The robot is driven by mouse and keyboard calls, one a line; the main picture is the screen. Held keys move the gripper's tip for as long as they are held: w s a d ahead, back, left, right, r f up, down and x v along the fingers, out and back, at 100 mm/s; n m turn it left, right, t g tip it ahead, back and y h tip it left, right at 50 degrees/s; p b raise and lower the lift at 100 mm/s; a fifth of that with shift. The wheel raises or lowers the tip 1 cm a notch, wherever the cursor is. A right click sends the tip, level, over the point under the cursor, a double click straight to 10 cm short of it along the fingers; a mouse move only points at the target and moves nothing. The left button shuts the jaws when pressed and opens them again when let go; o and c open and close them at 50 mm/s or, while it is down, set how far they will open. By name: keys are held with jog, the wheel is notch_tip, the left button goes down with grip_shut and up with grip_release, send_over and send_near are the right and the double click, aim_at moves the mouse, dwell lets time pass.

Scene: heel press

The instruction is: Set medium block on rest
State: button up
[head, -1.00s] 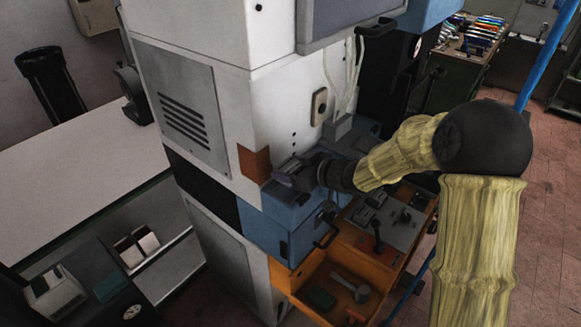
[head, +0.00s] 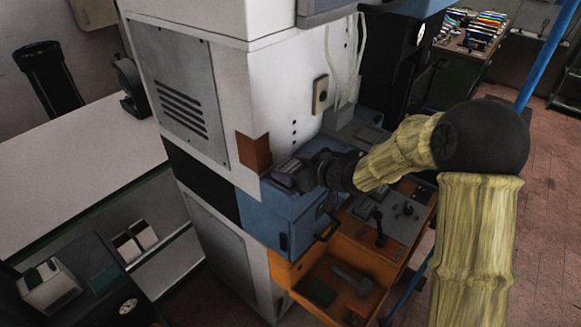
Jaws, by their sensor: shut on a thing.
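My gripper (head: 294,172) is at the front of the white and blue press, just above the blue ledge (head: 290,202). It is shut on a small dark, purplish-grey piece (head: 284,182), which looks like the medium block. My dark wrist and fingers cover part of it. I cannot tell whether the piece touches the ledge or hangs just above it. The rest cannot be made out clearly; the gripper hides that part of the press.
A brown plate (head: 254,152) stands on the press just left of my gripper. A control panel (head: 395,218) with a lever lies to the right. A white bench (head: 80,170) is at left.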

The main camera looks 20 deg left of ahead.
jog(key=shift+f, duration=0.3)
dwell(0.5)
jog(key=o, duration=1.3)
jog(key=shift+f, duration=0.1)
jog(key=b+v, duration=0.2)
jog(key=v, duration=1.5)
jog(key=shift+s+d+b, duration=0.2)
jog(key=shift+b, duration=0.1)
